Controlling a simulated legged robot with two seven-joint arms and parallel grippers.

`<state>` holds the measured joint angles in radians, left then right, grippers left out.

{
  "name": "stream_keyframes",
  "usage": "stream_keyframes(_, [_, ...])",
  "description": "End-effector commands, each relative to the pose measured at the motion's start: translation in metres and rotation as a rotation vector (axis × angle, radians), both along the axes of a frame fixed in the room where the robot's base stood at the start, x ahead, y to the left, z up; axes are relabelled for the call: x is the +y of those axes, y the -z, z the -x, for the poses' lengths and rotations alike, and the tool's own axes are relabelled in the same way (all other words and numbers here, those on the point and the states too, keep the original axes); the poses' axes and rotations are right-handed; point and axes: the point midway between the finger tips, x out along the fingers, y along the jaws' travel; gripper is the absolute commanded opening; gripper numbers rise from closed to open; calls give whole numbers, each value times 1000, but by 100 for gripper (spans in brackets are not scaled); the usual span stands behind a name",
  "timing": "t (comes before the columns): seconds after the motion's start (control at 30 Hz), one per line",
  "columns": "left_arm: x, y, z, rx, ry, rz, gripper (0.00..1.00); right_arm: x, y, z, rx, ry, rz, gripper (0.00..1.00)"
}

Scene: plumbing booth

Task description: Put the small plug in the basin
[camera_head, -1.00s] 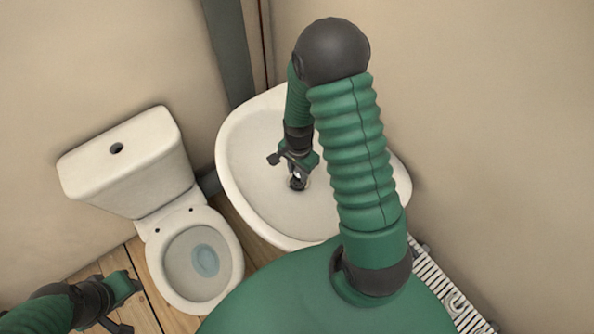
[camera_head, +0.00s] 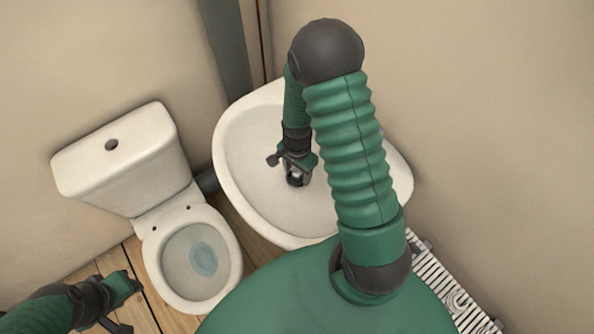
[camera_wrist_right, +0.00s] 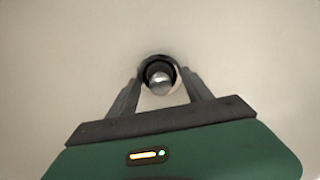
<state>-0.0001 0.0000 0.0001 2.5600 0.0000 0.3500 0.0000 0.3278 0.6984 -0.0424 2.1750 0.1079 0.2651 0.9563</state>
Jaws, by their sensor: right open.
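The white basin (camera_head: 250,190) is at the centre of the head view, with my right gripper (camera_head: 295,178) low inside it. In the right wrist view, the small plug (camera_wrist_right: 160,82) shows as a shiny silver rounded piece. It appears inside the dark ring of the drain (camera_wrist_right: 158,66) in the basin's pale bottom. My right gripper (camera_wrist_right: 161,85) is open, one finger on each side of the plug; whether they touch it I cannot tell. How deep the plug sits is hidden. My left gripper (camera_head: 126,304) is open and empty at the lower left.
A white toilet (camera_head: 192,255) with its cistern (camera_head: 115,160) stands left of the basin. A grey pipe (camera_head: 228,50) runs down the wall corner behind. A white radiator (camera_head: 450,295) is at the lower right. Walls close in behind and to the right.

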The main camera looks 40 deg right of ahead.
Motion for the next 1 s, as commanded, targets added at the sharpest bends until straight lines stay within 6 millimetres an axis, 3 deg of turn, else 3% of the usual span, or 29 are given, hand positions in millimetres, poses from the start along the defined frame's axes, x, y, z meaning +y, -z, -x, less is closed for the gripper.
stream_keyframes(0.17, [0, -1, 0, 0, 0, 0, 36, 0, -2, 0, 0, 0, 0, 58])
stream_keyframes(0.27, [0, -4, 0, 0, 0, 0, 36, -1, -15, -1, -3, 0, 2, 58])
stream_keyframes(0.7, [0, -29, 0, 0, 0, 0, 36, -1, -136, -2, -4, -1, 0, 58])
stream_keyframes(0.83, [0, -32, 0, 0, 0, 0, 36, -1, -158, -1, -1, -2, 0, 58])
stream_keyframes(1.0, [0, -33, 0, 0, 0, 0, 36, -1, -167, -1, 1, -1, -1, 58])
